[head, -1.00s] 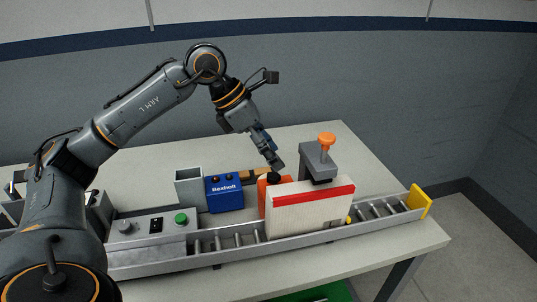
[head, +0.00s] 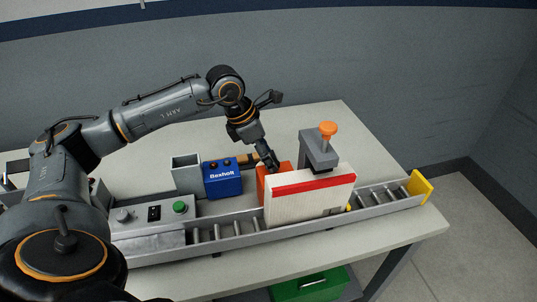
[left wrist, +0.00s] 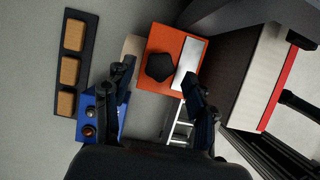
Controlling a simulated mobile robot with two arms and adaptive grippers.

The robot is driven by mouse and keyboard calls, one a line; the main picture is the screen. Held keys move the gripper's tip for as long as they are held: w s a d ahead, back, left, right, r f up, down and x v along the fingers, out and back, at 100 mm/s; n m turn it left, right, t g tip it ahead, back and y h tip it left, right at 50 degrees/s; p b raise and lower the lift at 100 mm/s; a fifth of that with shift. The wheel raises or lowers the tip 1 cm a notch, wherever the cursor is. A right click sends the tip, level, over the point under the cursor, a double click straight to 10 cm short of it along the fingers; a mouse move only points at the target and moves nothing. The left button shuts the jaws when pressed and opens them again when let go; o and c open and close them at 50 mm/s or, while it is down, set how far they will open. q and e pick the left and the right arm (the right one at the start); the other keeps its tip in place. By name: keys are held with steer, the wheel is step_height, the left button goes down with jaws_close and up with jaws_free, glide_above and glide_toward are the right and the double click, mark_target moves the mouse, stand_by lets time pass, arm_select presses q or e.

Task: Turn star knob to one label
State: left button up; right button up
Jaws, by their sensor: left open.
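The black star knob (left wrist: 160,66) sits on the face of an orange box (left wrist: 168,45) in the left wrist view, with a pale plate (left wrist: 189,62) beside it. I cannot read any label there. In the head view the orange box (head: 276,184) is mostly hidden behind a white box with a red stripe, and the knob is hidden by my gripper. My left gripper (head: 272,164) is open just above the orange box. In the left wrist view its fingers (left wrist: 158,88) stand apart on either side below the knob, not touching it visibly. My right gripper is out of view.
The white, red-striped box (head: 310,202) stands on the roller conveyor (head: 235,235) in front. A grey post with an orange knob (head: 328,130) is to the right, a blue box (head: 222,180) to the left. A control panel (head: 150,220) has a green button. The table behind is clear.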

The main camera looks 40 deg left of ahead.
arm_select(q)
steer(key=shift+w+d+f, duration=0.1)
steer(key=shift+w+f, duration=0.15)
steer(key=shift+f, duration=0.35)
steer(key=c, duration=1.1)
steer(key=shift+c, duration=0.2)
steer(key=shift+m, duration=0.4)
steer(key=m+g+h+b, duration=0.1)
steer(key=m+b, duration=0.1)
steer(key=shift+w+m, duration=0.1)
steer(key=shift+m, duration=0.3)
steer(key=m, duration=0.2)
steer(key=m+g+b, duration=0.1)
steer(key=m, duration=0.1)
steer(key=shift+w+g+h, duration=0.2)
steer(key=shift+g+h, duration=0.1)
steer(key=shift+h, duration=0.1)
steer(key=m, duration=0.2)
steer(key=m+g+b, duration=0.1)
steer(key=m, duration=0.1)
steer(key=m+g+b, duration=0.1)
steer(key=shift+w+m, duration=0.25)
steer(key=shift+m, duration=0.15)
steer(key=m, duration=0.2)
steer(key=m+g+y, duration=0.1)
steer(key=m, duration=0.1)
steer(key=shift+w+g+b, duration=0.1)
steer(key=shift+g+b, duration=0.2)
steer(key=shift+b, duration=0.1)
steer(key=shift+m, duration=0.4)
